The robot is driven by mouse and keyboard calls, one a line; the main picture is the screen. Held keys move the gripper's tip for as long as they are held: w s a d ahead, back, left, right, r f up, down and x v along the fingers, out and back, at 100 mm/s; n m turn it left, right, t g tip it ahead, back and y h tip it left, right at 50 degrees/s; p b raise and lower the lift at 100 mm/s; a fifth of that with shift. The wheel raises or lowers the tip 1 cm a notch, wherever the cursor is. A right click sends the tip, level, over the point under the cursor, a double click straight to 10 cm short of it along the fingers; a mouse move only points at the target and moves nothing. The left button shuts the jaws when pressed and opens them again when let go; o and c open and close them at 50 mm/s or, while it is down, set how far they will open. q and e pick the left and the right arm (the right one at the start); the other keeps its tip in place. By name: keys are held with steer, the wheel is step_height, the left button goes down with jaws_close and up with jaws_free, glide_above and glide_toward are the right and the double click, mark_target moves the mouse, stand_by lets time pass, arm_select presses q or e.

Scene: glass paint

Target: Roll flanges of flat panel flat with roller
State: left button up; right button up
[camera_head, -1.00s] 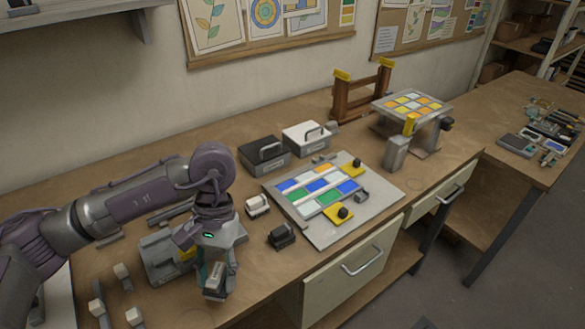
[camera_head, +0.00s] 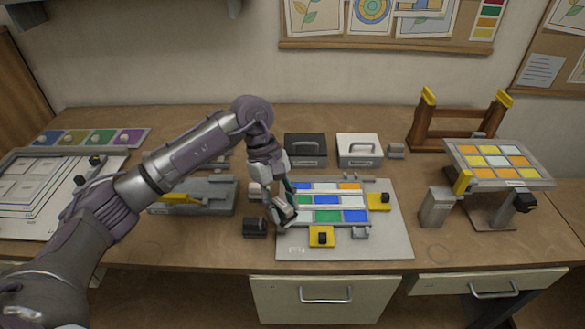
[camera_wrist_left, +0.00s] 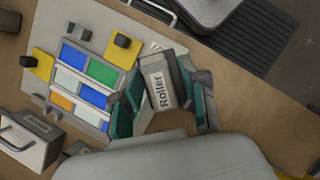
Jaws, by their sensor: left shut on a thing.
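The flat panel (camera_head: 327,201) of blue, green, orange and white glass pieces with light strips between them lies on a grey board (camera_head: 395,240) in the middle of the bench. It also shows in the left wrist view (camera_wrist_left: 88,72). My left gripper (camera_head: 284,213) is at the panel's left edge, shut on the roller (camera_wrist_left: 158,83), a light block labelled "Roller". The roller's underside is hidden, so I cannot tell whether it touches the panel. My right gripper is in neither view.
Yellow clamps with black knobs sit at the panel's right (camera_head: 378,202) and front (camera_head: 321,237). A small dark block (camera_head: 255,228) stands left of the board. Dark (camera_head: 305,149) and white (camera_head: 358,150) boxes stand behind. A raised stand (camera_head: 505,180) with another panel is at right.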

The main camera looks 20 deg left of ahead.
arm_select(q)
steer(key=shift+w+a+f+n+t+h, duration=0.1)
steer(key=shift+w+a+f+n+t, duration=0.3)
steer(key=shift+w+n, duration=1.1)
steer(key=shift+w+a+f+n+t+h, duration=0.1)
steer(key=shift+w+f+n+t, duration=0.25)
steer(key=shift+w+n+t, duration=0.8)
steer(key=shift+w+a+f+n+t+h, duration=0.15)
steer(key=shift+w+f+n, duration=0.25)
steer(key=shift+w+n, duration=1.5)
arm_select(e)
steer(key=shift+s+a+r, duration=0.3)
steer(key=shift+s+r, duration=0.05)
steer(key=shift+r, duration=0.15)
arm_select(q)
steer(key=shift+s, duration=0.15)
